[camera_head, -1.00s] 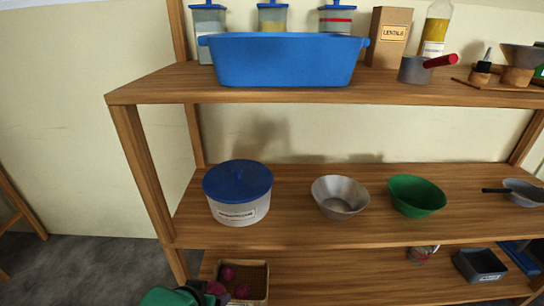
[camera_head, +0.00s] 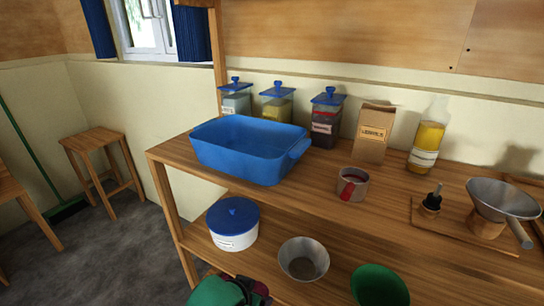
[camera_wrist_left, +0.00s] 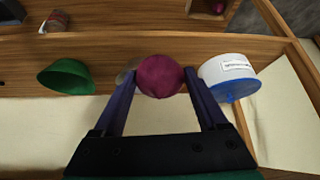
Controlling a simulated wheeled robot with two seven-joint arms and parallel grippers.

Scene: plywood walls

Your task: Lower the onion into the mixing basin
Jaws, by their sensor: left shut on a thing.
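The blue mixing basin (camera_head: 243,170) stands upright on the top shelf at left; I see no onion in the visible part of its inside. My left gripper (camera_wrist_left: 158,85) is shut on a round purple-red onion (camera_wrist_left: 160,77), held between its two dark fingers in the left wrist view. In the head view the left gripper is a green and dark shape at the bottom edge, below and in front of the basin, partly cut off. My right gripper is not in view.
Lidded jars, a lentils box (camera_head: 373,133), an oil bottle (camera_head: 427,145) and a small pot (camera_head: 352,186) stand on the top shelf (camera_head: 320,215). Below are a blue-lidded tub (camera_head: 233,235), a metal bowl (camera_head: 303,262) and a green bowl (camera_head: 379,287).

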